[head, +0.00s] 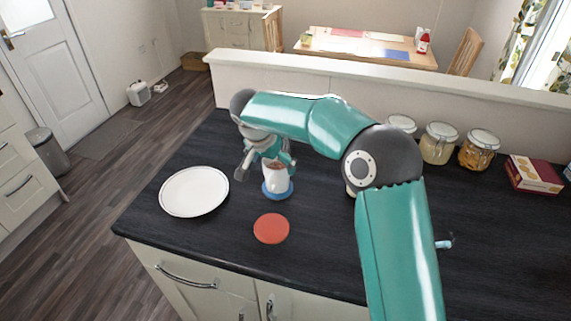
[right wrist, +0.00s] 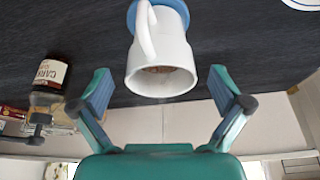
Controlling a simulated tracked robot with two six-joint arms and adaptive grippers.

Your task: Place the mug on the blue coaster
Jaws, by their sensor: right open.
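The white mug (head: 276,181) stands upright on the blue coaster (head: 268,194) on the dark counter. In the right wrist view the mug (right wrist: 165,58) appears upside down, with brown contents and its handle towards the camera, and the blue coaster (right wrist: 131,14) is under its base. My left gripper is not in view.
A white plate (head: 194,192) lies left of the mug and a red coaster (head: 271,228) in front of it. Glass jars (head: 439,143) and a red box (head: 533,174) stand at the back right, by a low wall (head: 300,80). A jar (right wrist: 48,85) shows in the right wrist view.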

